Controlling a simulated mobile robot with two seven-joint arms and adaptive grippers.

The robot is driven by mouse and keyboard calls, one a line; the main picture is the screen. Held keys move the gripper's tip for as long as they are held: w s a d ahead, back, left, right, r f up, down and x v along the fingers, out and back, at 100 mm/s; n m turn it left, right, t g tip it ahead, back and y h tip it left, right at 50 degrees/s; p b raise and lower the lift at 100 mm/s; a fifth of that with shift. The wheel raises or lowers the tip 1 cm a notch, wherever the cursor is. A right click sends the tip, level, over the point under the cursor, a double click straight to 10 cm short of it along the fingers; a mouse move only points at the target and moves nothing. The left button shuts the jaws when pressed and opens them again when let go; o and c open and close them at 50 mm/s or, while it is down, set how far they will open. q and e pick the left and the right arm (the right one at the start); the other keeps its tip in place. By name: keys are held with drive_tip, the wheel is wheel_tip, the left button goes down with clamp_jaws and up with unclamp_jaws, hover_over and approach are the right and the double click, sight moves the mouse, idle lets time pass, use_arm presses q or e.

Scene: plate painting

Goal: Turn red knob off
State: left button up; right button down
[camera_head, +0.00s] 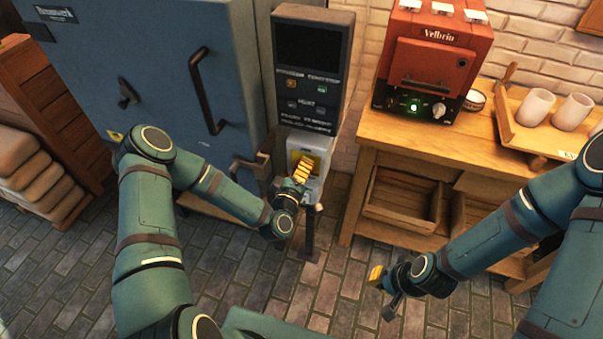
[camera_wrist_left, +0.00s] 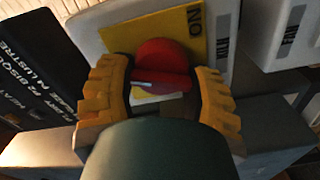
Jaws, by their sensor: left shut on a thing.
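The red knob (camera_wrist_left: 163,63) sits on a yellow plate (camera_wrist_left: 190,30) in the left wrist view, with the letters "ON" at the plate's upper right. The knob's grip bar lies roughly crosswise in that view. My left gripper (camera_wrist_left: 160,88) has its yellow ridged fingers on both sides of the knob and is shut on it. In the head view my left gripper (camera_head: 302,170) is at the light grey switch box (camera_head: 322,150), under the dark control panel, and hides the knob. My right gripper (camera_head: 384,287) hangs over the floor, its jaws unclear.
The blue kiln-like cabinet (camera_head: 160,70) with a dark handle stands left of the panel (camera_head: 310,60). A wooden workbench (camera_head: 400,145) at right bears a red oven (camera_head: 435,60) with a green light, and a tray (camera_head: 525,135) with white cups. The floor between is clear.

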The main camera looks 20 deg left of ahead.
use_arm(q)
drive_tip(key=n+b, duration=0.1)
drive_tip(key=n, duration=0.1)
drive_tip(key=n+b, duration=0.1)
drive_tip(key=n, duration=0.1)
drive_tip(key=shift+f+n, duration=0.2)
drive_tip(key=shift+n, duration=0.1)
idle(0.5)
drive_tip(key=o, duration=1.1)
drive_tip(key=shift+r, duration=0.1)
drive_tip(key=shift+o, duration=0.2)
drive_tip(key=shift+s, duration=0.1)
drive_tip(key=s, duration=1.2)
drive_tip(key=shift+a, duration=0.2)
